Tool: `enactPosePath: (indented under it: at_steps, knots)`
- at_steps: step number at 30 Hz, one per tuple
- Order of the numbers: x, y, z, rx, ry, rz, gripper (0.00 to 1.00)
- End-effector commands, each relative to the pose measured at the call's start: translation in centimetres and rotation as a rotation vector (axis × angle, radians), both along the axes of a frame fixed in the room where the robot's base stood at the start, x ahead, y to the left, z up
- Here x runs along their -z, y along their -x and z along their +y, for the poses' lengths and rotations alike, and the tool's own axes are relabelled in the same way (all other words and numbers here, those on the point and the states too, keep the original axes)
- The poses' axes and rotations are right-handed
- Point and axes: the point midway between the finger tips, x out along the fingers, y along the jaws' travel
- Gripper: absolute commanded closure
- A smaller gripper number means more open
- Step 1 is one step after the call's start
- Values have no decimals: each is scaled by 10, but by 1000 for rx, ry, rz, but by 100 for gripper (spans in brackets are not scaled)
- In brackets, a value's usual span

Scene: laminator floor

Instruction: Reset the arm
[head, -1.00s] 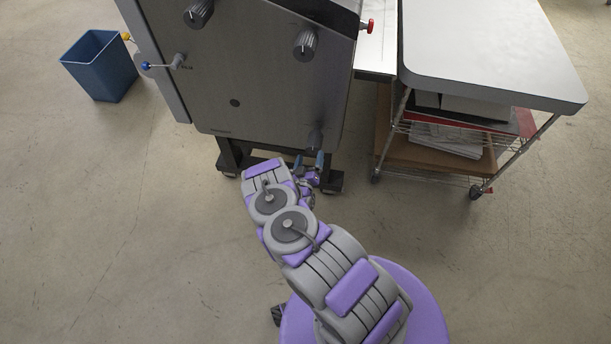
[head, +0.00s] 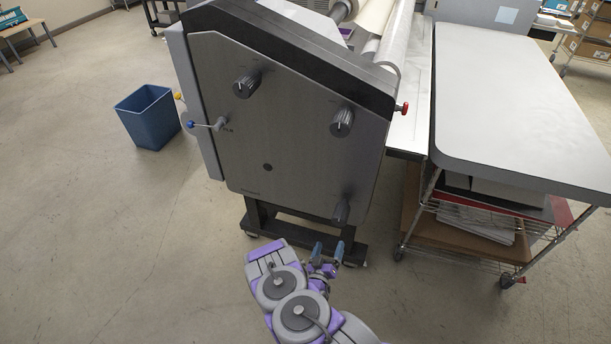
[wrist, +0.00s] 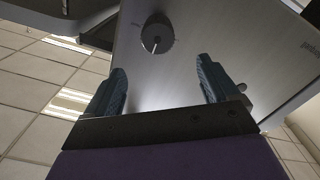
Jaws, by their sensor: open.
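My purple and grey arm reaches up from the bottom of the head view. My gripper (head: 328,251) is at its end, low in front of the laminator's grey side panel (head: 285,150). In the wrist view my gripper (wrist: 162,90) shows two blue-grey fingers spread wide apart with nothing between them. A dark knob (wrist: 153,34) on the panel appears beyond the fingers. In the head view the lowest knob (head: 341,211) is just above my gripper; the fingers look apart from it.
A blue bin (head: 150,117) stands on the floor at left. A small lever with a blue tip (head: 191,124) sticks out of the panel. A grey-topped table (head: 520,100) over a wire cart (head: 470,240) is at right.

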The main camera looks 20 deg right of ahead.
Motion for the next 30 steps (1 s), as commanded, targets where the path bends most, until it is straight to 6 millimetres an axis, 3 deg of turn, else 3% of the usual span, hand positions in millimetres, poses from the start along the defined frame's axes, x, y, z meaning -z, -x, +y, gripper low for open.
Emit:
enactPosePath:
  at_steps: [5, 11, 20, 30]
  knots:
    - [0, -1, 1, 2, -7, 1, 12]
    - [-1, -21, 16, 26, -134, 42, 12]
    - [-18, -64, 71, 39, -468, 187, 12]
    - [-77, -88, 140, -23, -771, 370, 12]
